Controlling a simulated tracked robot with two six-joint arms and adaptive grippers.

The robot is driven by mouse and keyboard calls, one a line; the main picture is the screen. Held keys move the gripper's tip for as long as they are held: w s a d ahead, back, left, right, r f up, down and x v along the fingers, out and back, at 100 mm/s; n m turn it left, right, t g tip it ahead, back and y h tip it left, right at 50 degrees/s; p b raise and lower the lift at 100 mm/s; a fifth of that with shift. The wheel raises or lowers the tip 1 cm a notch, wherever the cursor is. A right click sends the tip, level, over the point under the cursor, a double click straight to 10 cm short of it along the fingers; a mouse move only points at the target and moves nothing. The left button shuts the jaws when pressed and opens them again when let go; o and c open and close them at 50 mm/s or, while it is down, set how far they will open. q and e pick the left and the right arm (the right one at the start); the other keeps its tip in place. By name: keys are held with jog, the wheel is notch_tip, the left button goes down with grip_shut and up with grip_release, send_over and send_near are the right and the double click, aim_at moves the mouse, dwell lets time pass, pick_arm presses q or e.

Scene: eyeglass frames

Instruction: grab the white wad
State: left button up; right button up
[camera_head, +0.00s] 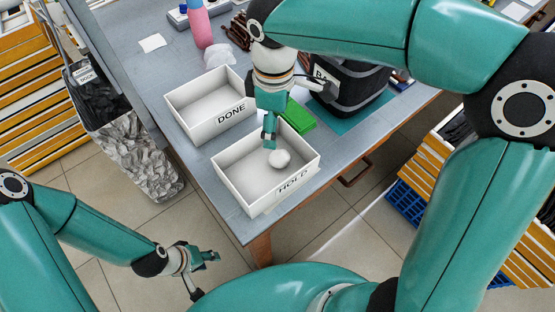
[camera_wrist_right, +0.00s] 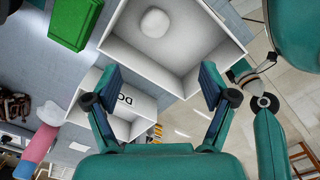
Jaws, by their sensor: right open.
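The white wad (camera_head: 280,158) is a small round lump inside the white open box marked HOLD (camera_head: 240,190). In the right wrist view the wad (camera_wrist_right: 155,22) lies on the box floor near the top edge of the picture. My right gripper (camera_head: 270,135) points down over the HOLD box, close to the wad in the head view. In the right wrist view its fingers (camera_wrist_right: 160,80) are wide apart with nothing between them, and the wad is beyond them. My left gripper (camera_head: 205,272) is low in front of the table, away from the wad, its fingers spread and empty.
A white box marked DONE (camera_head: 185,119) stands beside the HOLD box. A green box (camera_head: 299,117) and a black bag (camera_head: 350,90) are to the right. A pink bottle (camera_head: 200,27) and crumpled clear material (camera_head: 219,56) stand farther back. Box walls surround the wad.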

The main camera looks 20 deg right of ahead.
aim_at(278, 154)
jog(key=f, duration=0.8)
jog(key=shift+d+f+b, duration=0.2)
jog(key=shift+f+b, duration=0.15)
jog(key=shift+b, duration=0.05)
jog(key=shift+w+d+f, duration=0.15)
jog(key=shift+f, duration=1.2)
jog(key=shift+w+d+f, duration=0.1)
jog(key=shift+d+f, duration=0.05)
jog(key=shift+f, duration=1.2)
jog(key=c, duration=0.9)
